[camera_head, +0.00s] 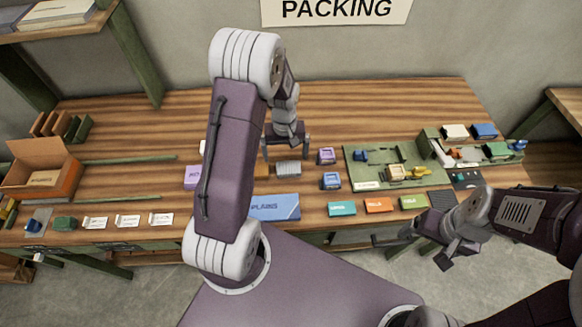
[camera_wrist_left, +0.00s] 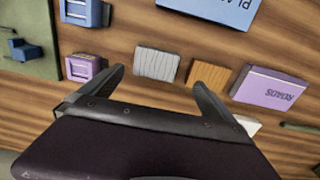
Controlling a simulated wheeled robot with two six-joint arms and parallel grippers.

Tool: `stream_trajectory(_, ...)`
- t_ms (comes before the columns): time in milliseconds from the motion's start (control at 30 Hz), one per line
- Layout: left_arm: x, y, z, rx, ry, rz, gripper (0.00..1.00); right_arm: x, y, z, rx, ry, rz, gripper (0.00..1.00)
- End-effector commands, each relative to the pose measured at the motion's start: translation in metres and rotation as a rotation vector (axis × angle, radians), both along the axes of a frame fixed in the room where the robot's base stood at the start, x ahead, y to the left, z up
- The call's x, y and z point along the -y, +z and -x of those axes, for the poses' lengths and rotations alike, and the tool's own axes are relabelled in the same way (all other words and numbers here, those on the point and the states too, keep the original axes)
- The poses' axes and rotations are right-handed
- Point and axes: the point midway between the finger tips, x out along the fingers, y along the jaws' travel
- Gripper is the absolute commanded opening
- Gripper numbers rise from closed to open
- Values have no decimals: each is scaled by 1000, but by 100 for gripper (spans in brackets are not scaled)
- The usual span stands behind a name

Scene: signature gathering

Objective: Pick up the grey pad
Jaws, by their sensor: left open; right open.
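The grey pad (camera_head: 288,168) lies flat on the wooden table near the middle; it also shows in the left wrist view (camera_wrist_left: 157,63) as a small ridged grey block. My left gripper (camera_head: 287,150) is open and empty above the table, just behind the pad in the head view. In the left wrist view my left gripper (camera_wrist_left: 157,78) has its fingertips apart to either side of the pad's near edge, not visibly touching it. My right gripper (camera_head: 428,246) is open and empty off the table's front edge at the right.
A brown block (camera_wrist_left: 208,74) and a purple ROADS box (camera_wrist_left: 268,88) lie on one side of the pad. Small purple (camera_head: 326,156) and blue (camera_head: 331,180) items lie on the other. A blue PLANS box (camera_head: 274,207) lies in front. A green mat (camera_head: 354,178) is further right.

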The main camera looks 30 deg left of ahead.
Motion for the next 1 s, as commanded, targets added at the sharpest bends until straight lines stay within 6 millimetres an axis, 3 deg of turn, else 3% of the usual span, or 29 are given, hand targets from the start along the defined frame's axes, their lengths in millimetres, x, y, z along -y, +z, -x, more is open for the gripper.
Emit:
stream_trajectory(267, 2, -19, 0, -1, -2, 1, 100, 0, 5, 0, 0, 0, 0, 86)
stream_trajectory(533, 6, -63, 0, -1, -2, 1, 100, 0, 17, 0, 0, 0, 0, 86)
stream_trajectory(767, 6, -68, 0, 2, -2, 0, 100, 0, 16, 0, 0, 0, 0, 86)
stream_trajectory(800, 6, -68, 0, 2, -2, 0, 97, 0, 16, 0, 0, 0, 0, 86)
stream_trajectory(867, 6, -68, 0, 2, -2, 0, 81, 0, 16, 0, 0, 0, 0, 86)
stream_trajectory(1000, 6, -68, 0, 2, -2, 0, 42, 0, 16, 0, 0, 0, 0, 86)
